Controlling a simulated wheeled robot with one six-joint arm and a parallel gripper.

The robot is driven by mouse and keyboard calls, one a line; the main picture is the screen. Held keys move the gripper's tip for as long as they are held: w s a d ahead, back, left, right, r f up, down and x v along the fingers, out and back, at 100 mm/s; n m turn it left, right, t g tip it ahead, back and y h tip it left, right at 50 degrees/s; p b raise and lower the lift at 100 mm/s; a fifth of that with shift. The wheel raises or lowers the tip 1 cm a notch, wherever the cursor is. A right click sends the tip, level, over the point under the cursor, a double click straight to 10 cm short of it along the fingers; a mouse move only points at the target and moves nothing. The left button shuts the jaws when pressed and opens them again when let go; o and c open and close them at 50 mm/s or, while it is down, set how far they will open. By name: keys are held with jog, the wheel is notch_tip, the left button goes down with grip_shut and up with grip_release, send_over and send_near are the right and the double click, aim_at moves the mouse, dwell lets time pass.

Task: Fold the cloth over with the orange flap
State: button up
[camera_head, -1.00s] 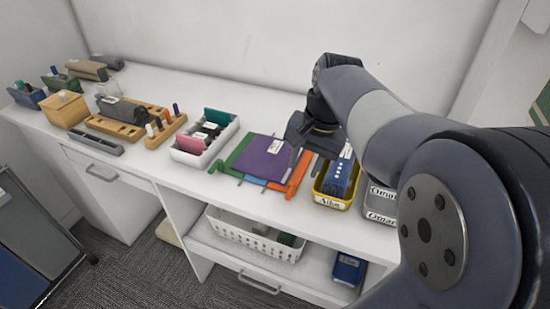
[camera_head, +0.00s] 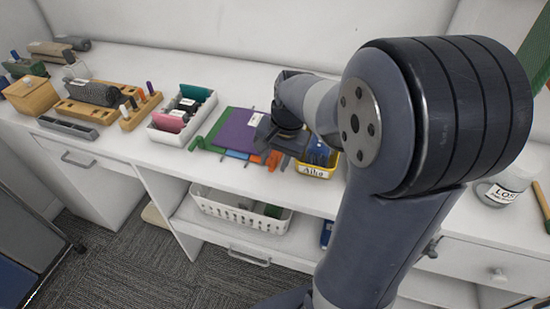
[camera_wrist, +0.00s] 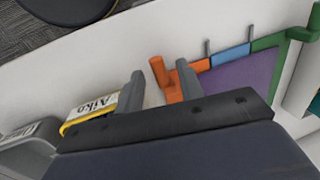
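The purple cloth (camera_head: 237,130) lies flat on the folding board on the counter.
A yellow bin labelled Aiko (camera_head: 316,171) stands close to the right of the orange flap. A white tray with folders (camera_head: 182,113) is to the left. A labelled jar (camera_head: 505,186) stands far right. A white basket (camera_head: 240,212) sits on the lower shelf.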

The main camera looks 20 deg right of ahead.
grip_shut()
dwell(0.3)
dwell(0.3)
